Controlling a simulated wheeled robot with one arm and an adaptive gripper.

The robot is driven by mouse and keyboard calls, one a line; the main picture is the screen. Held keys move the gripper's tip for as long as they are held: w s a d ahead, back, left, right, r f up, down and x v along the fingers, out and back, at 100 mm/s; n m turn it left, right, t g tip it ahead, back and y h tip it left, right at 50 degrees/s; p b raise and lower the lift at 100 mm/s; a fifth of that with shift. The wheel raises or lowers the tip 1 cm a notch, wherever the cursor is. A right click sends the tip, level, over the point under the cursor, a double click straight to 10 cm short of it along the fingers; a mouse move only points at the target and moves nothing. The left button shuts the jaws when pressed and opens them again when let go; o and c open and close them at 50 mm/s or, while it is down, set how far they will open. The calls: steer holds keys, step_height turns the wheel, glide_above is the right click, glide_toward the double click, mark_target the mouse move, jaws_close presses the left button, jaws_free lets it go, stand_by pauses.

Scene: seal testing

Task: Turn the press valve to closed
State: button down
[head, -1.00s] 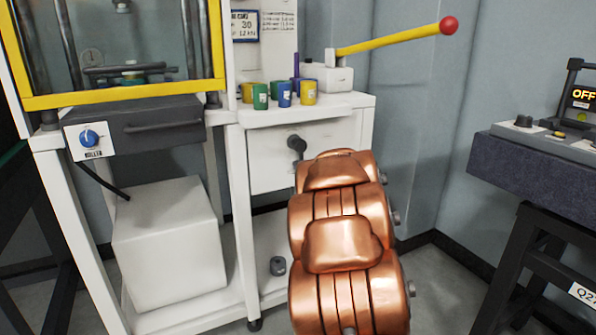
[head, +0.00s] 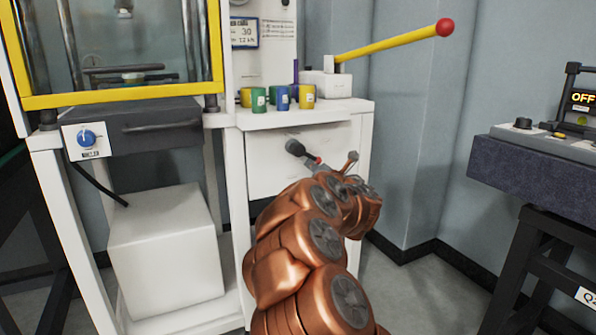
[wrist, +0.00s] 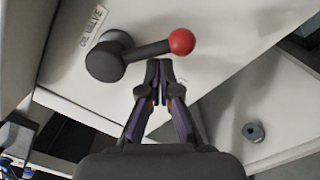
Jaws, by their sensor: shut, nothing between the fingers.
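The press valve (wrist: 106,58) is a dark round hub with a dark lever and a red ball (wrist: 182,41) at its end, set on a white panel beside a label reading "OIL VALVE" (wrist: 93,29). In the head view the valve hub (head: 295,147) shows on the white cabinet front, its lever slanting down and right toward my gripper. My gripper (wrist: 159,64) is shut and empty. In the wrist view its fingertips appear just below the lever, near the red ball. Contact cannot be told.
Several coloured cups (head: 278,98) stand on the cabinet top above the valve. A yellow pump handle with a red ball (head: 444,28) extends right. A press with a yellow frame (head: 120,98) stands left, and a dark-topped bench (head: 530,165) right. A small grey cylinder (wrist: 253,132) lies below.

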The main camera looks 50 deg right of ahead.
steer(key=shift+s+d+r+n, duration=0.35)
steer(key=shift+d+r+n, duration=0.35)
steer(key=shift+n, duration=0.4)
steer(key=shift+d+r+p, duration=0.2)
steer(key=shift+r+p, duration=0.3)
steer(key=shift+p, duration=0.05)
steer(key=shift+s+d+r, duration=0.1)
steer(key=shift+r, duration=0.25)
glide_toward(318, 158)
steer(key=shift+s+a+f+p, duration=0.15)
steer(key=shift+s+a+f, duration=0.25)
steer(key=shift+s+f, duration=0.25)
steer(key=shift+s+a+f+p, duration=0.15)
steer(key=shift+s+a+f, duration=0.3)
steer(key=shift+f, duration=0.4)
